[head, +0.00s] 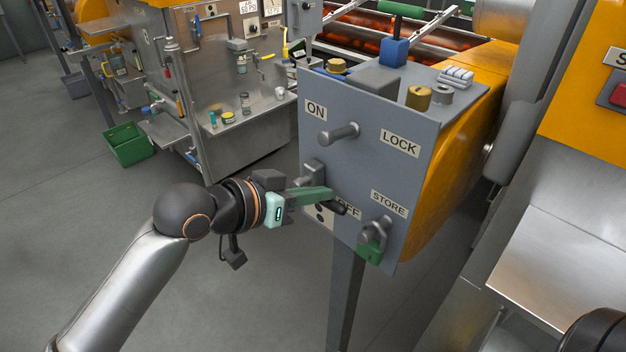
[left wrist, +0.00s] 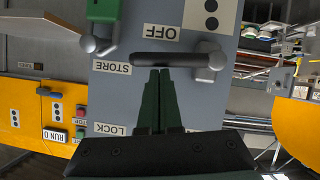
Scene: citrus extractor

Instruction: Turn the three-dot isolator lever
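The isolator lever is a dark bar on a grey pivot on the grey panel (head: 362,115). Its tip (head: 342,208) shows past my left gripper (head: 328,196) in the head view, by the OFF label. A three-dot plate (head: 320,215) sits beside it, partly covered by the fingers. In the left wrist view the lever bar (left wrist: 163,60) runs across the fingertips, its pivot to the right, with the three-dot plate (left wrist: 212,12) above. My left gripper's green fingers (left wrist: 160,72) are together, at or touching the bar's side, not visibly around it. My right gripper is not in view.
A grey peg (head: 340,133) sticks out between ON and LOCK. A green padlock (head: 371,250) hangs at a peg below STORE. Brass and grey knobs (head: 418,97) stand on the box's top. Open floor lies left of the panel. A green bin (head: 128,145) stands farther back.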

